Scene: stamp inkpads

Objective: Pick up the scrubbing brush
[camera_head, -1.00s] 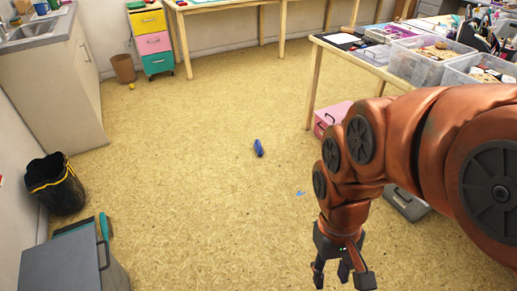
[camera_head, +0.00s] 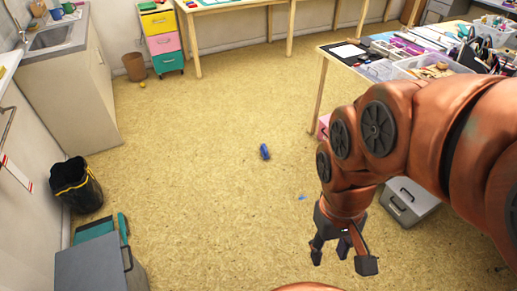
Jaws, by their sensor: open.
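A small dark blue object (camera_head: 265,152) lies on the yellow-tan floor near the middle of the view. It may be the scrubbing brush, but it is too small to make out bristles. My gripper (camera_head: 341,258) hangs at the lower right with its fingers pointing down, apart and empty. In the picture it is below and to the right of the blue object, well apart from it.
A black bin (camera_head: 75,186) and a grey box (camera_head: 95,266) stand at the left. A table (camera_head: 322,92) with tubs is at the right, a grey case (camera_head: 409,200) near it. A small blue scrap (camera_head: 301,197) lies on the floor.

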